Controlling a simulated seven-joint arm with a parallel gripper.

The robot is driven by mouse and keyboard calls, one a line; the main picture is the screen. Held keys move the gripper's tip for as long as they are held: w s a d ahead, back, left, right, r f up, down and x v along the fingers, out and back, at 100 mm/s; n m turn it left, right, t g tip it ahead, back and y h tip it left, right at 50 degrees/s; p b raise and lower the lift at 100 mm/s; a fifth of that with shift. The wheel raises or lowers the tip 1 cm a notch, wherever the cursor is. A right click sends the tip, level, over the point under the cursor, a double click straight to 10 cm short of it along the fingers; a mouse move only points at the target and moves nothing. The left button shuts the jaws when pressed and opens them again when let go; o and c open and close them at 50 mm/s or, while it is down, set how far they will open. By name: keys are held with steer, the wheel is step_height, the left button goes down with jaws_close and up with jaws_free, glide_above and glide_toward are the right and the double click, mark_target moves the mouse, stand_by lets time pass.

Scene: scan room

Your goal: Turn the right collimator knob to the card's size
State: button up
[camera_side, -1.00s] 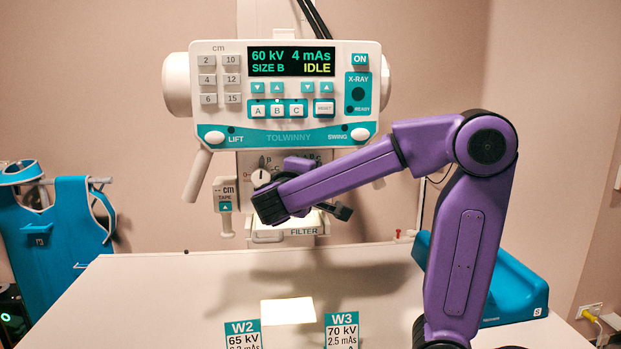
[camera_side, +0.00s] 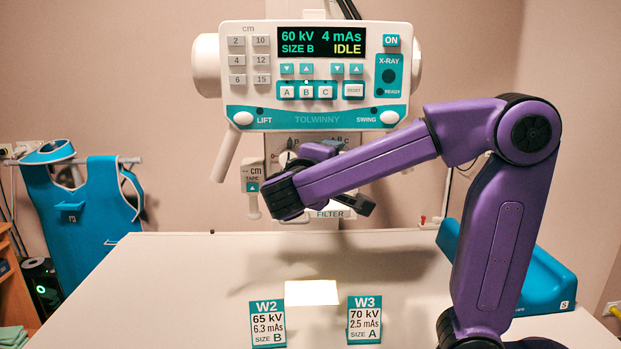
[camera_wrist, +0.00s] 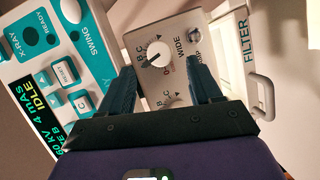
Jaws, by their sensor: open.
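In the wrist view the collimator's right knob (camera_wrist: 158,53), pale and round with a dark pointer line, sits between the fingers of my gripper (camera_wrist: 164,66). The fingers are open on either side of it; I cannot tell whether they touch it. Letters B and C are beside the knob; its exact setting is unclear. The left knob (camera_side: 288,157) shows in the side view, while my arm hides the right knob there. Card W2 (camera_side: 267,325) reads 65 kV, 6.3 mAs, size B. Card W3 (camera_side: 364,320) reads 70 kV, 2.5 mAs, size A.
The console (camera_side: 315,72) above shows 60 kV, 4 mAs, size B, IDLE. The filter handle (camera_wrist: 262,95) is close to the right finger. A tape holder (camera_side: 252,184) hangs left of the collimator. A bright patch (camera_side: 312,293) lies on the mostly clear table (camera_side: 180,270).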

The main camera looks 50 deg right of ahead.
steer(key=v, duration=1.2)
steer(key=shift+d+f, duration=0.1)
steer(key=s+d+f+n+g+y, duration=0.1)
steer(key=d+f+n+y, duration=0.25)
steer(key=f, duration=0.35)
steer(key=d+f+n+g+y, duration=0.1)
steer(key=d+f+n+y, duration=0.25)
steer(key=f, duration=0.45)
steer(key=s+d+f+n+g+y, duration=0.1)
steer(key=s+f+y, duration=0.3)
steer(key=s, duration=0.4)
steer(key=s+d+f+n+g+y, duration=0.1)
steer(key=s+f+g+y, duration=0.2)
steer(key=s, duration=0.6)
steer(key=shift+s+f+y, duration=0.25)
steer(key=shift+f+y, duration=0.65)
steer(key=shift+f, duration=0.05)
